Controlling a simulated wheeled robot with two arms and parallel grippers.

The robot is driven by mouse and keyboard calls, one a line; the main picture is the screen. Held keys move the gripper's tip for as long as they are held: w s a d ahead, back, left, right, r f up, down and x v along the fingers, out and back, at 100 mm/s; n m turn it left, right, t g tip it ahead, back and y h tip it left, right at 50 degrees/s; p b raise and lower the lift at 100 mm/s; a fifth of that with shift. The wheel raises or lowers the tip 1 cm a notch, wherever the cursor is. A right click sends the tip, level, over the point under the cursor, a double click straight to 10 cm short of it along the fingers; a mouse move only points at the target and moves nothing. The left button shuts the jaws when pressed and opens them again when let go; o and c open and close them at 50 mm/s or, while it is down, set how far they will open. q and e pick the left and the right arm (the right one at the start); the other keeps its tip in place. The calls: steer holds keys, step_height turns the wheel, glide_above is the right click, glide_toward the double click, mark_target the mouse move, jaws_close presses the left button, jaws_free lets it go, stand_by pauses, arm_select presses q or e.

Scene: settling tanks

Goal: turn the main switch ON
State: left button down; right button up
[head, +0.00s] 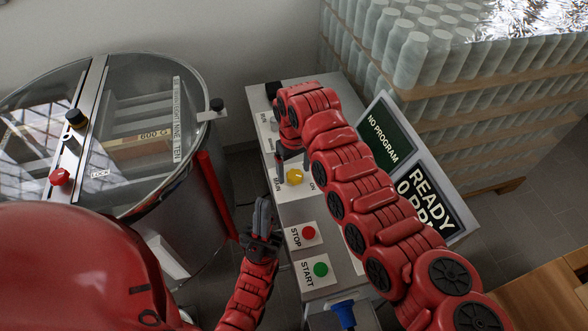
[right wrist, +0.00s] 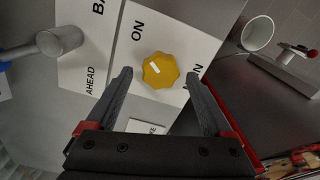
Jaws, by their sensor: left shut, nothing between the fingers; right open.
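The main switch is a yellow lobed knob (head: 295,177) on the control panel, with MAIN and ON labels beside it. In the right wrist view, the knob (right wrist: 161,71) has a small white mark, and I cannot tell surely which way it points. My right gripper (head: 291,160) is over the panel at the knob. The right wrist view shows its open fingers (right wrist: 160,77) on either side of the knob, with gaps to both. My left gripper (head: 262,217) is shut and empty, left of the panel near the STOP button.
A red STOP button (head: 309,232) and green START button (head: 320,269) are nearer on the panel. Screens (head: 390,140) reading NO PROGRAM and READY stand at its right. A round glass-topped tank (head: 140,78) is at left, stacked bottles (head: 412,55) behind.

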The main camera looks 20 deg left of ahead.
mark_target(294, 173)
step_height(294, 173, up, 17)
steer(key=b, duration=0.3)
steer(key=shift+r, duration=0.15)
stand_by(0.4)
